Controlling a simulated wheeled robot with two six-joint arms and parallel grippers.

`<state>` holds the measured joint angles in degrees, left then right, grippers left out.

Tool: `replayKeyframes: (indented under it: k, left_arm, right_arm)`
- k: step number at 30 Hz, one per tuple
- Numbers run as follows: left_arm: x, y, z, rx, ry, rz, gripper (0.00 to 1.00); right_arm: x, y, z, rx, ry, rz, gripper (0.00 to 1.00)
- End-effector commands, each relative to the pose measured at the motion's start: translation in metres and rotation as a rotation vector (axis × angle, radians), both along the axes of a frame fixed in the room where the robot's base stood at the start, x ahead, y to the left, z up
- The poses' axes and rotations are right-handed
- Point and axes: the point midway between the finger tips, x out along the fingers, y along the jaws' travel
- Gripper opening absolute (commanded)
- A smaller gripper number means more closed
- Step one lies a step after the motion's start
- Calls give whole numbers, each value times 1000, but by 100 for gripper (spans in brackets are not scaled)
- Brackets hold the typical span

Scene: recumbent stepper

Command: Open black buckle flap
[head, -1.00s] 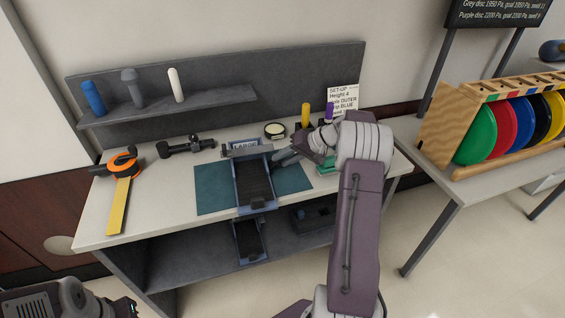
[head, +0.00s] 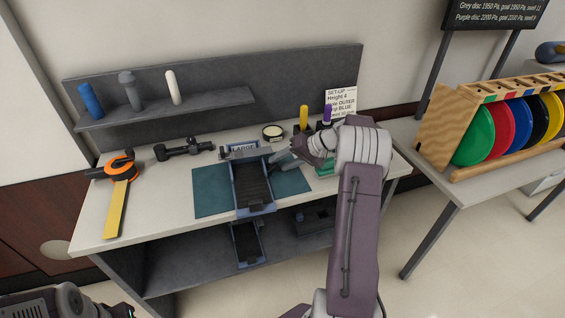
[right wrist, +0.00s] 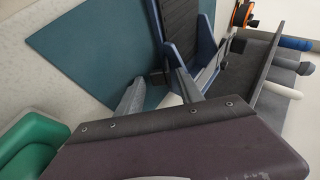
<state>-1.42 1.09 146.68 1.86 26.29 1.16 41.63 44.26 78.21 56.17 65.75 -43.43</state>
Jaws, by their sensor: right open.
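A blue-framed pedal with a black tread (head: 254,186) lies on a teal mat (head: 212,190) on the bench. A grey bar crosses its far end. In the right wrist view, a small black block (right wrist: 158,77) at the pedal's blue side edge looks like the buckle flap; whether it is raised is unclear. My right gripper (head: 279,156) is at the pedal's right side, near the far end. In the right wrist view its two fingers (right wrist: 159,92) are apart, with the black block close between their tips. No contact can be made out. Only part of my left arm shows at bottom left.
A green object (right wrist: 30,145) stands close beside my right gripper. A yellow peg (head: 304,117) and a purple peg (head: 327,113) stand behind it. A round dial (head: 273,132) and a black tool (head: 184,149) lie behind the mat.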

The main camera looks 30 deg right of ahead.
Motion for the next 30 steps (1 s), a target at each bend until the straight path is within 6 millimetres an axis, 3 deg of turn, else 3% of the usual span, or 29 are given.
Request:
replayKeyframes:
  k: [5, 18, 30]
  left_arm:
    - [0, 0, 1, 0, 0, 0, 36]
    - [0, 0, 6, 0, 0, 0, 36]
    - [0, 0, 6, 0, 0, 0, 36]
  right_arm:
    - [-2, -4, 4, -2, -3, -2, 45]
    - [-48, -45, 56, 0, -1, -1, 45]
    - [-51, -47, 59, 0, -1, -1, 45]
